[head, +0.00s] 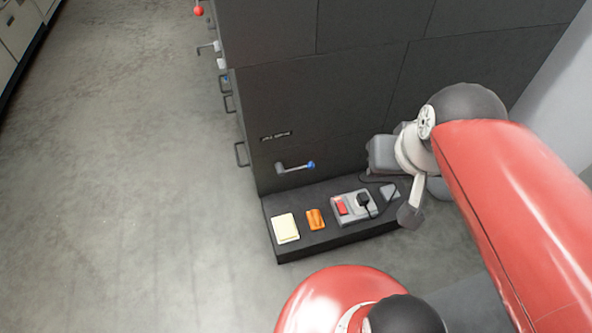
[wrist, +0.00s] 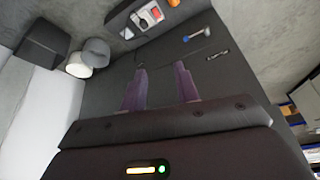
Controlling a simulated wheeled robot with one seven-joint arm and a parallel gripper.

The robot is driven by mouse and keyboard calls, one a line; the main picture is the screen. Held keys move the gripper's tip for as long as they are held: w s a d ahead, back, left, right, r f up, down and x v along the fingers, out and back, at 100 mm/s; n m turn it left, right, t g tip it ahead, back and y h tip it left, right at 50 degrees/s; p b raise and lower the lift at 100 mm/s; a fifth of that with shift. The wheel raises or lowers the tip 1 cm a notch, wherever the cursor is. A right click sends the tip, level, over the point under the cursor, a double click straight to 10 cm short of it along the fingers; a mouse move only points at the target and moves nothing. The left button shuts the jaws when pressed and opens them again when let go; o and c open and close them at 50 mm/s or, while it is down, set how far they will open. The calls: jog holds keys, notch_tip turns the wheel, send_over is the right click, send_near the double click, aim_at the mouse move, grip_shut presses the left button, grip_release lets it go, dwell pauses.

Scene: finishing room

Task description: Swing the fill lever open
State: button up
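A lever (head: 295,168) with a metal arm and a blue knob sits low on the front of the dark cabinet. Its arm lies roughly level, with the knob at the right end. A small label plate (head: 275,136) is above it, too small to read. The lever also shows near the top of the wrist view (wrist: 196,34). My gripper (wrist: 161,86) is open and empty, its two purple-grey fingers apart and not touching the lever. In the head view my arm reaches in from the right, and the fingertips are not clear there.
A dark ledge (head: 322,240) below the lever carries a yellow pad (head: 285,228), an orange item (head: 315,219) and a grey box with a red part (head: 354,207). Other handles, including a red-knobbed one (head: 198,11), stick out of the cabinet's left side. The floor at left is clear.

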jog(key=w+a+f+g+y+b, duration=0.2)
jog(key=w+a+f+g+b, duration=0.15)
jog(key=w+f, duration=0.45)
jog(key=m+g+y+b, duration=0.1)
jog(key=m+y+b, duration=0.45)
jog(key=y, duration=0.75)
send_near(309, 167)
jog(key=x, duration=0.5)
jog(key=shift+w+f+m, duration=0.1)
jog(key=shift+m, duration=0.45)
jog(key=x, duration=0.7)
jog(key=shift+a, duration=0.45)
jog(key=shift+c, duration=0.2)
grip_shut()
